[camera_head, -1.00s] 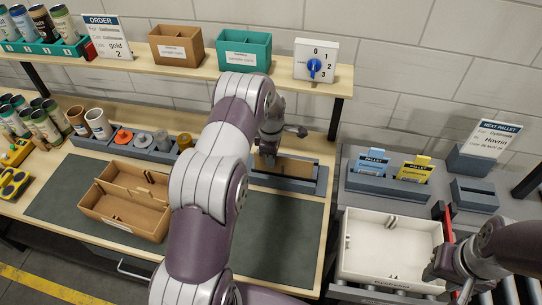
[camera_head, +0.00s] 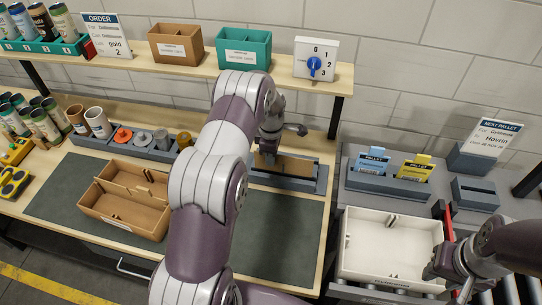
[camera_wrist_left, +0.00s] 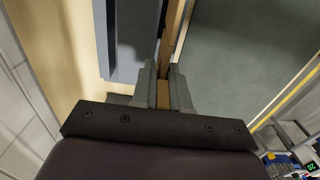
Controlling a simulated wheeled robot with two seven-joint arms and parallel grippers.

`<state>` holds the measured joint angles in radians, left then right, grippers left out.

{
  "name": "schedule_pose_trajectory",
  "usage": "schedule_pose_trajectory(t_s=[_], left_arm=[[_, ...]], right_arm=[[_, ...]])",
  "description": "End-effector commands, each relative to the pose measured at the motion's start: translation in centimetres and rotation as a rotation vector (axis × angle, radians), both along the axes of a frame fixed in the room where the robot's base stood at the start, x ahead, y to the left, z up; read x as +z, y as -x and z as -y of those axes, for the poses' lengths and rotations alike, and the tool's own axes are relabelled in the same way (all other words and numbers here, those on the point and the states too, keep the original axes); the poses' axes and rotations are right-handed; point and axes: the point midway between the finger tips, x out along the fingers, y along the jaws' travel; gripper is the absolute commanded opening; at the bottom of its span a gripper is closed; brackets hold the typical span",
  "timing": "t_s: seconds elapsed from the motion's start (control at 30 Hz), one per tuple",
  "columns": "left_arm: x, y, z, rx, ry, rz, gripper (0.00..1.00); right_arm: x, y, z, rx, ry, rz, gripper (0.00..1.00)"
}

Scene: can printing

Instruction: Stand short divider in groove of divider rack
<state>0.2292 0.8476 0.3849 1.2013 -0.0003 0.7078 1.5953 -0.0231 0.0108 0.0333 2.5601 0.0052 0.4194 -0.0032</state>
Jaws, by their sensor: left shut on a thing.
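My left gripper (camera_head: 267,158) is shut on the brown short divider (camera_head: 297,167) at the grey-blue divider rack (camera_head: 318,185). The divider looks upright, along the rack's length. In the left wrist view, the divider (camera_wrist_left: 163,93) is pinched between the two grey fingers, and the rack (camera_wrist_left: 125,40) lies just to its left. The divider's lower edge is hidden, so I cannot tell whether it is seated in the groove. My right gripper (camera_head: 440,266) is by the right wall of the white tray; its fingers are unclear.
A divided brown box (camera_head: 125,225) sits on the dark mat (camera_head: 285,240), left of my left arm. A grey holder (camera_head: 160,152) with spools is behind it. The white tray (camera_head: 385,250) stands on the right. The mat before the rack is clear.

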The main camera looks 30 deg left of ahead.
Motion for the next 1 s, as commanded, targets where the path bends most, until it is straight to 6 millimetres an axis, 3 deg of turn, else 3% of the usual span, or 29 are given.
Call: schedule_pose_trajectory(t_s=[1.0], left_arm=[[-2.6,0.0,0.0,0.0,0.0,0.0,0.0]], right_arm=[[-2.0,0.0,0.0,0.0,0.0,0.0,0.39]])
